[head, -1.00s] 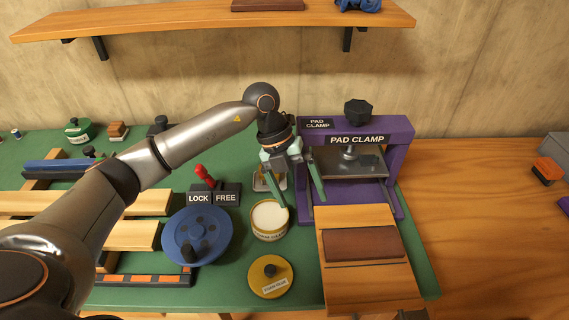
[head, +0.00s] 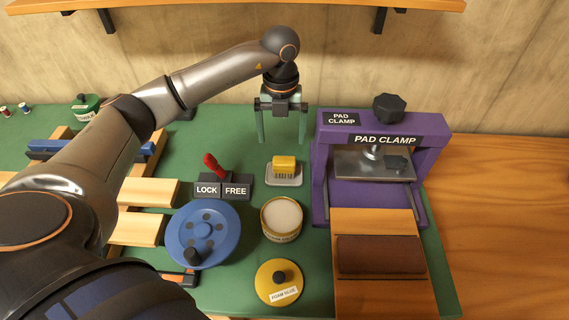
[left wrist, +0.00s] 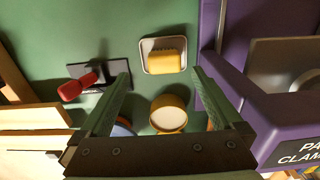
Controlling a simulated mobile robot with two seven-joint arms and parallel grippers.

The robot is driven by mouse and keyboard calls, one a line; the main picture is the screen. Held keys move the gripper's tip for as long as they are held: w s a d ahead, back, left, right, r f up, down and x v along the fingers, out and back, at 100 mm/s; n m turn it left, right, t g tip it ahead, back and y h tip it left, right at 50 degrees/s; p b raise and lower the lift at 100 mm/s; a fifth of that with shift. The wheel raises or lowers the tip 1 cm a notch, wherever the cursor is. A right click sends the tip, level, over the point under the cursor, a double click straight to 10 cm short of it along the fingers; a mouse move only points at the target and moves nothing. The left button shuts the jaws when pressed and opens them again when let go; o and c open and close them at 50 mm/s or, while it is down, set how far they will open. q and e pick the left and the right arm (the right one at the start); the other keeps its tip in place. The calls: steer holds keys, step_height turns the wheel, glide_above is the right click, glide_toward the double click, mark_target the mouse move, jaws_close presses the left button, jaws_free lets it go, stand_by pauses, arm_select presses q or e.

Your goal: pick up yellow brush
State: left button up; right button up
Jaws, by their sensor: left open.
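The yellow brush (head: 284,165) has a yellow block handle and bristles. It rests on a small pale tray (head: 284,181) on the green mat, left of the purple pad clamp. In the left wrist view the brush (left wrist: 163,57) sits on its tray, beyond the fingertips and roughly between their lines. My left gripper (head: 282,141) is open and empty, its green fingers pointing down behind the brush in the head view. The fingers (left wrist: 160,73) are spread wide in the left wrist view, apart from the brush. My right gripper is not in view.
The purple pad clamp (head: 322,180) stands close right of the brush. The red-handled LOCK/FREE lever (head: 215,167) stands left. An open round tin (head: 282,218), a yellow foam glue lid (head: 278,282) and a blue wheel (head: 204,229) are nearer. A shelf (head: 240,8) hangs above.

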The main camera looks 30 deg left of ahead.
mark_target(285, 159)
arm_select(q)
step_height(285, 159, down, 3)
steer(key=shift+f, duration=0.15)
steer(key=f, duration=0.2)
steer(key=d+f, duration=0.1)
steer(key=f, duration=0.1)
steer(key=shift+s+p, duration=0.15)
steer(key=shift+p, duration=0.2)
steer(key=shift+f, duration=0.65)
steer(key=c, duration=1.3)
steer(key=shift+r, duration=0.15)
steer(key=shift+c, duration=0.2)
steer(key=shift+a+r, duration=0.1)
steer(key=shift+r, duration=0.5)
steer(key=s+d+r, duration=0.6)
steer(key=s+r, duration=0.5)
steer(key=s, duration=0.1)
steer(key=shift+d+r+b, duration=0.3)
steer(key=shift+d+b, duration=0.1)
steer(key=shift+b, duration=0.05)
steer(key=shift+s, duration=0.1)
